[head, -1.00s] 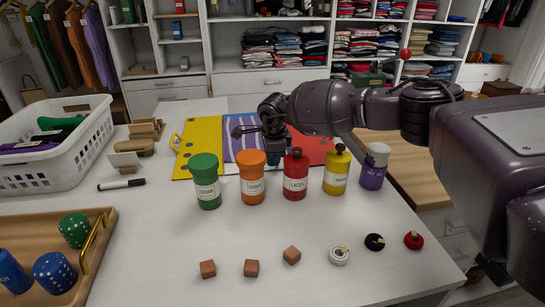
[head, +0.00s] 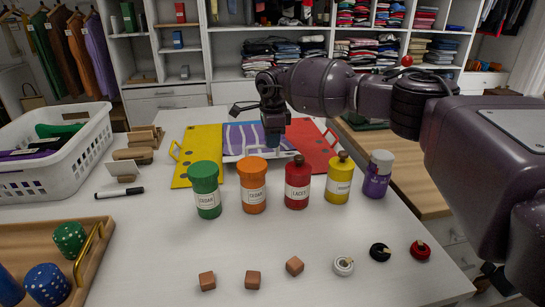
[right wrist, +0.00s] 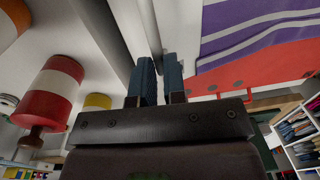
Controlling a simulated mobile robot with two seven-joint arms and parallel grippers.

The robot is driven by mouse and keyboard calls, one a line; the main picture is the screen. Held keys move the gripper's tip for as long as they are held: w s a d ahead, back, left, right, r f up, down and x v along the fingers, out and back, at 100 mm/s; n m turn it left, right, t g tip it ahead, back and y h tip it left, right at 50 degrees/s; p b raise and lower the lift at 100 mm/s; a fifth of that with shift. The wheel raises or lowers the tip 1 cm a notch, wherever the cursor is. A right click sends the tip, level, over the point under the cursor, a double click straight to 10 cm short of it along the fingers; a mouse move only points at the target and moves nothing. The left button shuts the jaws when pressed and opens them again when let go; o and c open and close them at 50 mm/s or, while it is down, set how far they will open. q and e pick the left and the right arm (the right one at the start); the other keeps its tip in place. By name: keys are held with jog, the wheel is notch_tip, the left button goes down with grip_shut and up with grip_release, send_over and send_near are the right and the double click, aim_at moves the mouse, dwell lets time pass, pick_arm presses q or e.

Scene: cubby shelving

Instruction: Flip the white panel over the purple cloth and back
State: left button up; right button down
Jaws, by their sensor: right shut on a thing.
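The purple cloth with white stripes (head: 242,136) lies on the folding board, between the yellow flap (head: 200,158) and the red flap (head: 308,148). The white panel (head: 245,156) is at the near edge of the cloth, its near edge looking tilted up off the table. My right gripper (head: 273,141) is over this near edge and shut on the panel. In the right wrist view its blue fingers (right wrist: 158,72) are close together, with the cloth (right wrist: 255,30) beyond. What lies between the fingertips is partly hidden. My left gripper is not in view.
Green (head: 206,190), orange (head: 253,186), red (head: 297,183), yellow (head: 339,179) and purple (head: 377,176) bottles stand in a row just in front of the board. A white basket (head: 60,155) and a wooden tray (head: 85,238) are at the left.

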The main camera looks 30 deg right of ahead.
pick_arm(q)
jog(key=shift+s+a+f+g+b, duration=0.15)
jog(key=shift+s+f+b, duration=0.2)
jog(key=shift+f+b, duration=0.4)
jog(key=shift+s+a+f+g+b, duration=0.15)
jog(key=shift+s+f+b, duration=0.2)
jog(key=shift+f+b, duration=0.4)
pick_arm(e)
jog(key=w+d+r, duration=0.1)
jog(key=w+r, duration=0.3)
jog(key=r, duration=0.1)
jog(key=shift+w+d, duration=0.25)
jog(key=shift+w, duration=0.15)
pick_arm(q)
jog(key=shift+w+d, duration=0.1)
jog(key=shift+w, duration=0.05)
pick_arm(e)
jog(key=c, duration=1.2)
grip_release()
jog(key=shift+w+f, duration=0.2)
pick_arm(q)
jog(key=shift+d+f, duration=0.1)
pick_arm(e)
jog(key=shift+r, duration=0.35)
jog(key=shift+r, duration=0.1)
